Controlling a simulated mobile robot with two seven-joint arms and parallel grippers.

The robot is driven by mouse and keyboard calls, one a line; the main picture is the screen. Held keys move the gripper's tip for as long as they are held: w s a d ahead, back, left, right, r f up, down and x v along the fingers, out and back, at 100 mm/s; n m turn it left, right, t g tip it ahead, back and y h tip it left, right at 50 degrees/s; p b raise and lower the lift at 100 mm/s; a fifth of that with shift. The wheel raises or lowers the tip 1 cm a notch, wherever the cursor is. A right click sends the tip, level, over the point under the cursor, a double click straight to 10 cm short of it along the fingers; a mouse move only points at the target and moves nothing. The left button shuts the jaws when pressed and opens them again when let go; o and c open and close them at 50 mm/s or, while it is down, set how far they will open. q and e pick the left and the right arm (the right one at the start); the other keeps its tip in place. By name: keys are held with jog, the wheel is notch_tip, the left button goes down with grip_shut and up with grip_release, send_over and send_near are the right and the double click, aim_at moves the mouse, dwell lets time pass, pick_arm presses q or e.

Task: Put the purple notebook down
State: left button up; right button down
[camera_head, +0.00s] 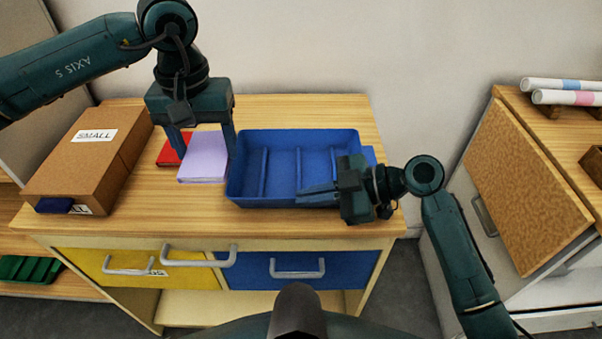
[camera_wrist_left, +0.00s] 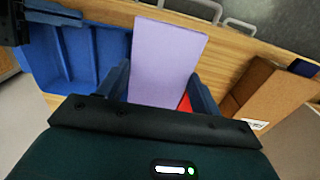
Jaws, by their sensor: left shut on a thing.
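The purple notebook (camera_head: 203,157) is flat over the table, between the red notebook and the blue tray. It also fills the middle of the left wrist view (camera_wrist_left: 167,58). My left gripper (camera_head: 205,150) points down, shut on the notebook with one finger at each side edge. I cannot tell whether the notebook touches the table. My right gripper (camera_head: 302,194) lies over the front right rim of the blue tray; its finger gap is unclear.
A red notebook (camera_head: 171,151) lies at left, partly hidden. The divided blue tray (camera_head: 241,195) stands close to the right of the purple notebook. A brown box (camera_head: 85,165) labelled SMALL is at far left. Bare wood (camera_head: 165,213) runs along the table's front.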

pick_arm(q)
jog(key=w+d, duration=0.8)
jog(key=d, duration=0.3)
send_over(285, 176)
notch_tip(285, 176, down, 10)
jog(key=shift+f, duration=0.25)
jog(key=shift+f, duration=0.15)
jog(key=shift+f, duration=0.4)
jog(key=o, duration=1)
